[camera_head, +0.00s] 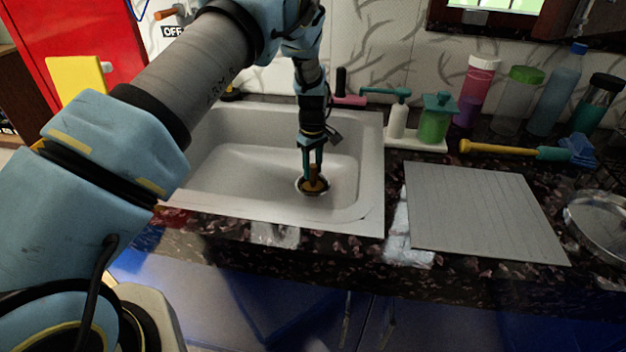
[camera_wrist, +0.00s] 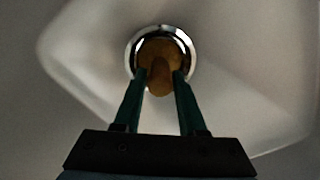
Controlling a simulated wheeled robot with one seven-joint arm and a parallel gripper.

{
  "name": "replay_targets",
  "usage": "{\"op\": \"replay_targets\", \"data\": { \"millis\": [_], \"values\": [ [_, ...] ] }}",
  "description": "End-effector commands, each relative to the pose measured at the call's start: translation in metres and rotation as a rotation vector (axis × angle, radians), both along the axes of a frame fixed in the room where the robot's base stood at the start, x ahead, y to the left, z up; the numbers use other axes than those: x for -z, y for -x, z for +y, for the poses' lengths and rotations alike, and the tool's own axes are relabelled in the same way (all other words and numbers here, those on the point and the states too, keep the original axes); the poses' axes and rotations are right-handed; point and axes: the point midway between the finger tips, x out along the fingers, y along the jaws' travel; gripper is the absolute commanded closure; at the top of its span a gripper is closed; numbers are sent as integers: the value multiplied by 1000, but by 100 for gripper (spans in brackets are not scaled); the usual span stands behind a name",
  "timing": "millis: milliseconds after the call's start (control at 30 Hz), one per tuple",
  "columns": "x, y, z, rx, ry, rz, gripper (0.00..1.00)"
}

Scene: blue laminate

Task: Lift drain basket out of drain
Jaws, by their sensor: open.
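The drain basket (camera_head: 314,184) is an orange-brown piece with an upright knob, sitting in the round metal drain at the bottom of the white sink (camera_head: 231,167). In the wrist view the drain basket (camera_wrist: 159,72) lies inside the shiny drain ring (camera_wrist: 133,57). My gripper (camera_head: 313,174) points down into the sink, right at the basket. In the wrist view my gripper (camera_wrist: 160,78) is open, with one dark green finger on each side of the knob. I cannot tell whether the fingers touch it.
Soap bottles (camera_head: 434,120) stand behind a grey ribbed drying mat (camera_head: 482,208) on the dark counter. A yellow-handled brush (camera_head: 510,149) and a metal pan (camera_head: 600,222) lie to the right. The sink walls surround my gripper.

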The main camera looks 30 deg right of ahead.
Motion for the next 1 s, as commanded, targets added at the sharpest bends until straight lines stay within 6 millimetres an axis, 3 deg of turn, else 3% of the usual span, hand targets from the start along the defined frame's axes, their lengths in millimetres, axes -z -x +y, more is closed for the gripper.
{"op": "replay_targets", "data": {
  "millis": [200, 500, 867, 1000],
  "values": [
    [25, 2, 0, 0, 0, 1, 60],
    [31, 2, 0, 0, 1, 0, 60],
    [31, 2, 0, 0, 1, 0, 99],
    [30, 2, 0, 0, 1, 0, 100]
  ]
}}
